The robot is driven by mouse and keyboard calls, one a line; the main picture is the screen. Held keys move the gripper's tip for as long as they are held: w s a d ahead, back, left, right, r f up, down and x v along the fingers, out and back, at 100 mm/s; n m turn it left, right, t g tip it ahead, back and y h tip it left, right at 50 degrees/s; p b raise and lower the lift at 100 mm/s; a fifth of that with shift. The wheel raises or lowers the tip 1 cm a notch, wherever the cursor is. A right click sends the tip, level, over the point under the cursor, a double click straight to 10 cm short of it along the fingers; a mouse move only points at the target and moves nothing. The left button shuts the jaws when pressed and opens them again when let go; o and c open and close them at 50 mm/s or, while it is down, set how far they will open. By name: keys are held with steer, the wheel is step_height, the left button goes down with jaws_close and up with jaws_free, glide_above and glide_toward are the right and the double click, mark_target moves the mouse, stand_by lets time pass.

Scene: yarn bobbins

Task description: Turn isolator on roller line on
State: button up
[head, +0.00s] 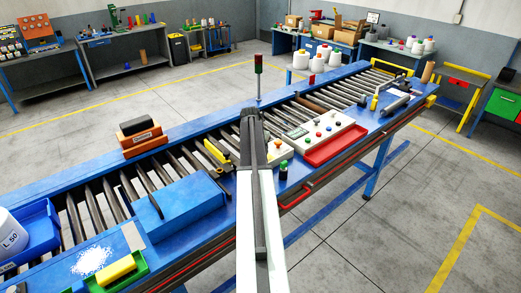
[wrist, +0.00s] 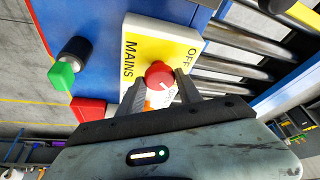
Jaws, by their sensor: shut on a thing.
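The isolator (wrist: 165,45) is a yellow and white box marked MAINS and OFF, with a round red knob (wrist: 159,73), in the upper middle of the wrist view. My gripper (wrist: 160,86) has one dark finger on each side of the knob and is shut on it. The knob's pointer is too small to read for sure. The lower part of the box face is partly hidden by my fingers. In the head view the isolator (head: 281,153) shows in part just right of my arm, which hides the rest.
A black post with a green top (wrist: 62,75) stands close beside the isolator. A control panel (head: 318,132) and a red tray (head: 335,147) lie to the right on the roller line. A blue box (head: 178,203) stands left of my arm. A stack light (head: 258,75) rises behind.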

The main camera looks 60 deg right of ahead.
steer(key=shift+m+g, duration=0.3)
steer(key=shift+m, duration=0.3)
steer(key=o, duration=1.3)
steer(key=shift+o, duration=0.2)
steer(key=p+v, duration=0.7)
steer(key=shift+r, duration=0.4)
steer(key=shift+a, duration=0.15)
steer(key=shift+s+f, duration=0.1)
